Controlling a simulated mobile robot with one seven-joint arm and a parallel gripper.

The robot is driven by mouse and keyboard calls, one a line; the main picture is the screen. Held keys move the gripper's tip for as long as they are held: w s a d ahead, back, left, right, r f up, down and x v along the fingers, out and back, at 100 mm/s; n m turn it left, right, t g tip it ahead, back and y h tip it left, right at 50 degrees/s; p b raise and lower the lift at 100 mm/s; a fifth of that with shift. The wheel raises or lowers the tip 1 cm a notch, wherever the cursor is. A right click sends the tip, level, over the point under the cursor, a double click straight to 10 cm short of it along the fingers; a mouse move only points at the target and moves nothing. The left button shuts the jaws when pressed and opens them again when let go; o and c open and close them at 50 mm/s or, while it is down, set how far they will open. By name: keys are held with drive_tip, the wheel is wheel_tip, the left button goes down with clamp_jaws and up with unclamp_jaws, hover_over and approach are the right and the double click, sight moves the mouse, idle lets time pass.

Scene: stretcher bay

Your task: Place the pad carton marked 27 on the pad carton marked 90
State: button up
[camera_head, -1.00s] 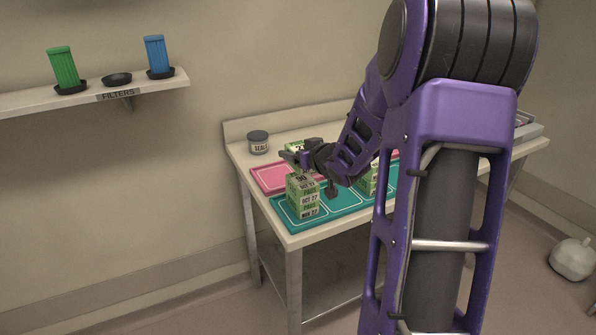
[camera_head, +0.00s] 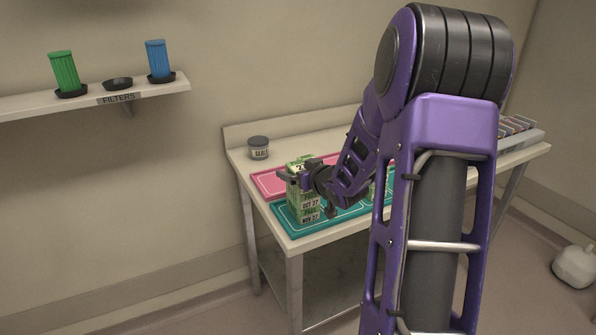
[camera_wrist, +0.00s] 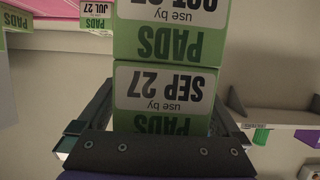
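The pad carton marked 27 (camera_head: 298,164) is green and white, with only part of its top number readable. It stands upright over the pad carton marked 90 (camera_head: 311,205). In the wrist view the upper carton (camera_wrist: 163,98), reading SEP 27, lies between my gripper's fingers (camera_wrist: 160,118). It meets the OCT 27 carton (camera_wrist: 170,35) at a thin seam; I cannot tell contact from a tiny gap. My gripper (camera_head: 299,178) is shut on the upper carton. The 90 mark is hidden beneath it. A NOV 27 carton (camera_head: 311,219) is at the bottom of the stack.
The stack stands on a teal mat (camera_head: 343,224), with a pink mat (camera_head: 266,186) behind. A grey jar (camera_head: 258,148) stands at the back left. Another carton (camera_head: 372,190) is partly hidden by my arm. A filter shelf (camera_head: 165,84) is on the wall.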

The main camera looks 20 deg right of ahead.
drive_tip(key=shift+r, duration=0.1)
drive_tip(key=shift+s+r, duration=0.2)
drive_tip(key=p+v, duration=0.1)
drive_tip(key=v, duration=1)
drive_tip(key=shift+s+p, duration=0.3)
drive_tip(key=shift+p, duration=0.1)
